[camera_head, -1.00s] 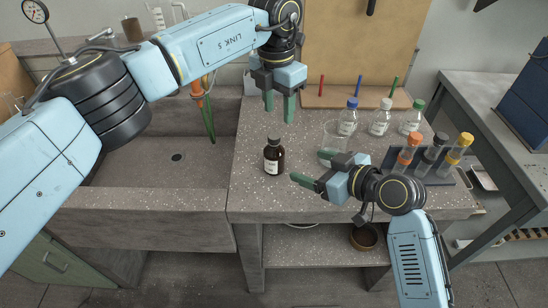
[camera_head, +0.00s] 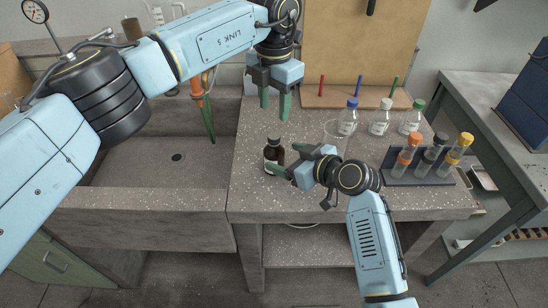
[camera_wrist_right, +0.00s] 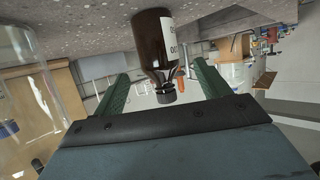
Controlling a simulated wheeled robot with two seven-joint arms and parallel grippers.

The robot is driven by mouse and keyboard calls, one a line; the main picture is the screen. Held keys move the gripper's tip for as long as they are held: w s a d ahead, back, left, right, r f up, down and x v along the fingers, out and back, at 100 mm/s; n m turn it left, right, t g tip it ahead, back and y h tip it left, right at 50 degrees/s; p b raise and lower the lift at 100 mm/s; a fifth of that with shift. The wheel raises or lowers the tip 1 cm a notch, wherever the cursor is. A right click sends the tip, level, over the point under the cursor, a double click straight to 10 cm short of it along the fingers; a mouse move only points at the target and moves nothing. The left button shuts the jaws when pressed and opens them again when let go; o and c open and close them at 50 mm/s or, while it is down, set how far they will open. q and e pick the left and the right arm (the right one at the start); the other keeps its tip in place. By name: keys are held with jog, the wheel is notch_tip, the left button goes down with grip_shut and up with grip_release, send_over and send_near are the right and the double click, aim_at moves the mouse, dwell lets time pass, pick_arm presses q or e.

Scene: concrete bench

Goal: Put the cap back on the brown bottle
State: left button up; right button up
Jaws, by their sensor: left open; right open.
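The brown bottle (camera_head: 273,157) with a white label stands upright on the bench near its left side. A black cap (camera_wrist_right: 166,93) shows at the end of its neck in the right wrist view; I cannot tell how firmly it sits. The bottle (camera_wrist_right: 150,42) also shows there between the fingers. My right gripper (camera_head: 290,160) is open, with its green fingers pointing left at the bottle; its fingertips partly overlap the bottle in the head view. My left gripper (camera_head: 274,107) is open and empty, pointing down above and behind the bottle.
A clear beaker (camera_head: 335,137) stands just behind my right gripper. Bottles with blue (camera_head: 348,116), white (camera_head: 380,118) and green (camera_head: 411,118) caps stand farther back. A rack (camera_head: 420,176) of tubes is at the right. The sink (camera_head: 150,172) lies left of the bench.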

aim_at(281, 156)
jog(key=shift+x, duration=2.55)
jog(key=shift+c, duration=0.4)
grip_shut()
pick_arm(q)
jog(key=n, duration=1.3)
jog(key=shift+d, duration=0.1)
jog(key=n, duration=0.7)
jog(key=shift+n, duration=0.4)
jog(key=n, duration=0.6)
